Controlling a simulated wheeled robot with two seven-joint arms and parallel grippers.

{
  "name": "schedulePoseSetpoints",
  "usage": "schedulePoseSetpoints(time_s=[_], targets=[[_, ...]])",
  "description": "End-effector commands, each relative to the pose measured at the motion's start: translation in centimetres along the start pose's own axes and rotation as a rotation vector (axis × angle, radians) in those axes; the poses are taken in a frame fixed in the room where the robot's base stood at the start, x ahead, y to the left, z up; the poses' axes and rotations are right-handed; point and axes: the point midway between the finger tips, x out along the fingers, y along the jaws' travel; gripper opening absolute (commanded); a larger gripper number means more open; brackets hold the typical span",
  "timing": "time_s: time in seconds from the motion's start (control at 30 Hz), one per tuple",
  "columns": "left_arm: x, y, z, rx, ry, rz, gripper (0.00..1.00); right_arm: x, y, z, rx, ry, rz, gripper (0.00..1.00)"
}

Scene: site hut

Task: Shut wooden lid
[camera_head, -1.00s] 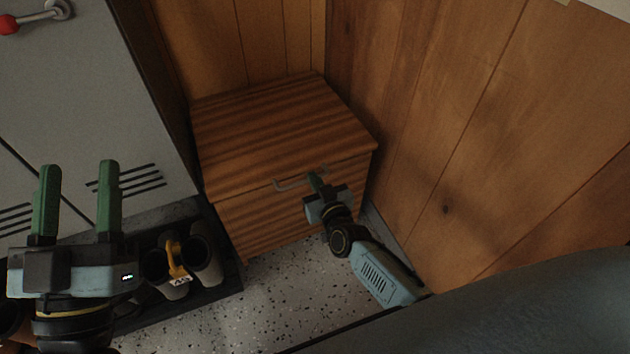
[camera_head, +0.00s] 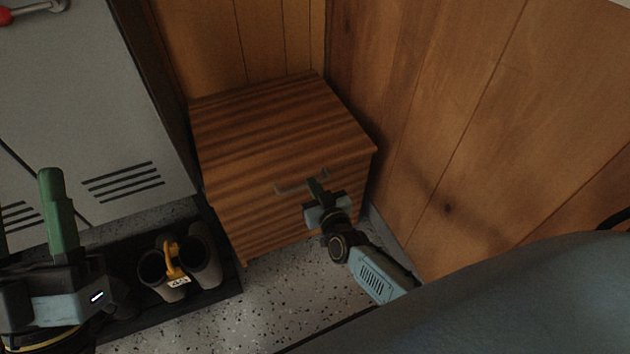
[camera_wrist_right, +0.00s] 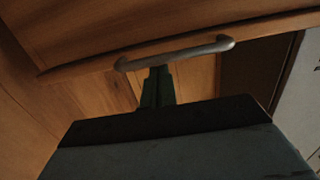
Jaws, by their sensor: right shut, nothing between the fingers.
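The wooden lid (camera_head: 280,125) is the striped top of a wooden box (camera_head: 250,230) in the corner. It looks down on the box, with no clear gap in the head view. A grey bar handle (camera_head: 290,187) is on the front, and it also shows in the wrist view (camera_wrist_right: 175,52). My right gripper (camera_head: 315,183) is shut and empty, its fingertips at the handle, just below it in the wrist view (camera_wrist_right: 158,82). I cannot tell whether they touch. My left gripper (camera_head: 30,215) is open and empty at the left edge, partly cut off.
A grey locker (camera_head: 95,100) stands left of the box. Boots (camera_head: 200,260) with a yellow tagged item (camera_head: 174,262) stand on a dark tray (camera_head: 228,285) in front of it. A wood-panelled wall (camera_head: 470,130) is close on the right. Speckled floor (camera_head: 275,295) is free in front.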

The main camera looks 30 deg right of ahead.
Motion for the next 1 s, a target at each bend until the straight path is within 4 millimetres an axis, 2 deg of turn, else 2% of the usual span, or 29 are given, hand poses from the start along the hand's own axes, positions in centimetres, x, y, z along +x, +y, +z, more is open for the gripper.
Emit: schedulePoseSetpoints(time_s=[0.03,0.07,0.27,0.47,0.7,0.97,1.0], targets=[[0.0,0.0,0.1,0.000,-0.004,0.000,0.52,-0.7,0.2,1.6,-0.002,-0.039,-0.001,0.00],[0.0,0.0,0.1,0.000,-0.010,0.000,0.52,-0.7,0.2,1.5,-0.003,-0.039,-0.001,0.00],[0.3,-0.1,1.3,0.000,-0.135,-0.003,0.52,-0.8,0.2,0.3,-0.003,-0.035,-0.002,0.00],[0.1,-0.2,3.2,0.001,-0.334,-0.008,0.52,-0.9,0.0,-1.6,-0.003,-0.020,-0.003,0.00],[-2.0,-1.1,7.1,0.017,-0.595,-0.026,0.52,-0.9,-0.2,-2.8,-0.002,-0.008,-0.003,0.00],[-5.4,-2.0,10.2,0.029,-0.876,-0.049,0.52,-1.0,-0.3,-4.2,-0.002,0.001,-0.004,0.00],[-6.0,-2.1,10.6,0.030,-0.919,-0.052,0.52,-1.6,-0.3,-4.0,-0.002,-0.002,-0.004,0.00]])
